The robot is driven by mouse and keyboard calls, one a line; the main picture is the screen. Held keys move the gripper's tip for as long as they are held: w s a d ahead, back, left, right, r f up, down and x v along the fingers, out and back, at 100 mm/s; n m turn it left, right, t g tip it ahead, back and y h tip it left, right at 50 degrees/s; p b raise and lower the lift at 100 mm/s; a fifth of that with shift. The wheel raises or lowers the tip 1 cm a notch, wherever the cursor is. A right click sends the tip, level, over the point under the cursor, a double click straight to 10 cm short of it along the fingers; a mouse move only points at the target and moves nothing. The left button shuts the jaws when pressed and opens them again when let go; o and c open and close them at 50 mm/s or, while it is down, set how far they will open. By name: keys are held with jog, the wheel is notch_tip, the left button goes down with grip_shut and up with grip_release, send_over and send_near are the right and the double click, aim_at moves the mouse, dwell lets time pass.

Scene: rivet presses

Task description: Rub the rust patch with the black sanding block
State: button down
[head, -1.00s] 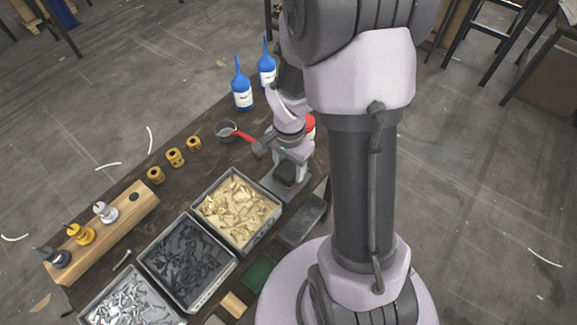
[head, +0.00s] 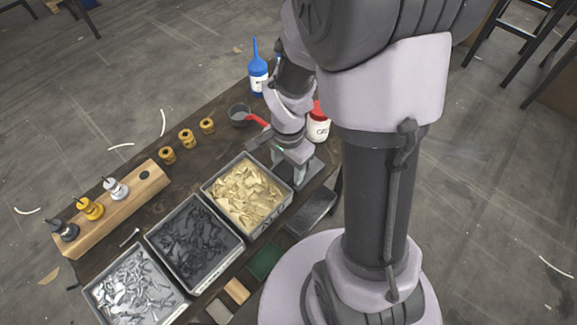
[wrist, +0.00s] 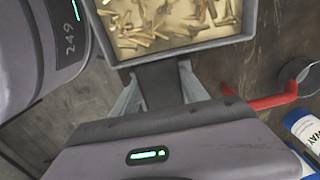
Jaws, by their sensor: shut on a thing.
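My gripper (head: 288,178) is over the back right part of the dark table, right beside the bin of brass pieces. In the wrist view its two pale fingers (wrist: 160,92) are shut on a dark block (wrist: 160,82), which looks like the black sanding block. The block's underside is hidden, so I cannot tell whether it touches anything. A dark grey flat plate (head: 313,210) lies to the right of the brass bin. I cannot make out a rust patch in either view; the gripper and arm cover part of this area.
The brass bin (head: 206,194), dark-screw bin (head: 150,242) and silver-screw bin (head: 92,294) stand in a row. Green (head: 265,261) and tan (head: 237,290) blocks lie in front. A red-handled cup (head: 239,114), blue bottle (head: 258,82) and red-lidded jar (head: 318,127) stand behind.

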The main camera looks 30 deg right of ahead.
jog(key=shift+w+d+r+p, duration=0.1)
jog(key=shift+w+d, duration=0.25)
jog(key=shift+d, duration=0.6)
jog(key=shift+w+d+p, duration=0.15)
jog(key=shift+w+d, duration=0.15)
jog(key=shift+d, duration=0.65)
jog(key=shift+w+d+r+p, duration=0.1)
jog(key=shift+w+d, duration=0.25)
jog(key=shift+d, duration=0.6)
notch_tip(320, 180, up, 6)
jog(key=p, duration=0.4)
jog(key=shift+p, duration=0.4)
notch_tip(320, 180, up, 3)
jog(key=shift+f+p, duration=0.1)
jog(key=shift+p, duration=1)
jog(key=shift+w, duration=0.1)
